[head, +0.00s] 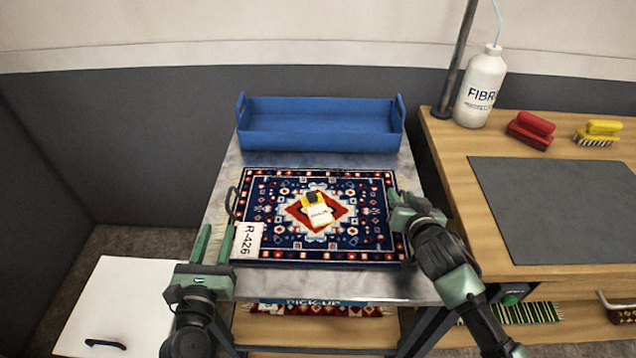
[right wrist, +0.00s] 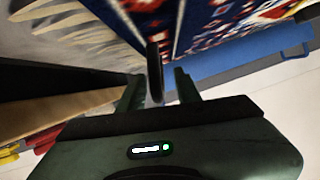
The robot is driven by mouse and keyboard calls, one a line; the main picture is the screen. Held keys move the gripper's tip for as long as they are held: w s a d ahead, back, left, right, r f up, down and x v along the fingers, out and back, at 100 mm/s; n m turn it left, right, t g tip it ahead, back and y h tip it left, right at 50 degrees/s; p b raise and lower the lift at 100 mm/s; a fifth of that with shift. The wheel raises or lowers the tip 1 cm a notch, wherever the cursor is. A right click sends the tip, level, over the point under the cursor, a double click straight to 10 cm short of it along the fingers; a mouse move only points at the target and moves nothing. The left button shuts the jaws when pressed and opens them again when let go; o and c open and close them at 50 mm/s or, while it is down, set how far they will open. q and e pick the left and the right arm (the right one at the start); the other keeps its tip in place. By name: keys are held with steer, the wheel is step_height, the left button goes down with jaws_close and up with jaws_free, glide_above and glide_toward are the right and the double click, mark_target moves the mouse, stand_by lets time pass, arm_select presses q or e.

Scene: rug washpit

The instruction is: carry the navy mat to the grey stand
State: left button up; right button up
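The navy mat (head: 270,249), with a red and cream pattern, lies flat on a marbled grey-topped table (head: 222,180) labelled PICK-UP. A black loop handle (head: 232,204) shows at its left edge. My left gripper (head: 213,243) is open and empty by the mat's front left corner, near the R-426 tag (head: 248,240). My right gripper (head: 402,208) is at the mat's right edge. In the right wrist view its fingers (right wrist: 160,86) stand apart, with a dark handle (right wrist: 154,70) between them; contact is unclear. No separate grey stand is identifiable.
A blue tray (head: 320,138) stands behind the mat. A small yellow and white item (head: 318,210) lies on the mat. The wooden bench (head: 455,150) at right carries a white bottle (head: 482,88), brushes (head: 531,130) and a dark pad (head: 555,205). A white panel (head: 125,300) is at lower left.

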steer(key=v, duration=1.2)
steer(key=shift+d, duration=0.1)
steer(key=shift+f, duration=0.1)
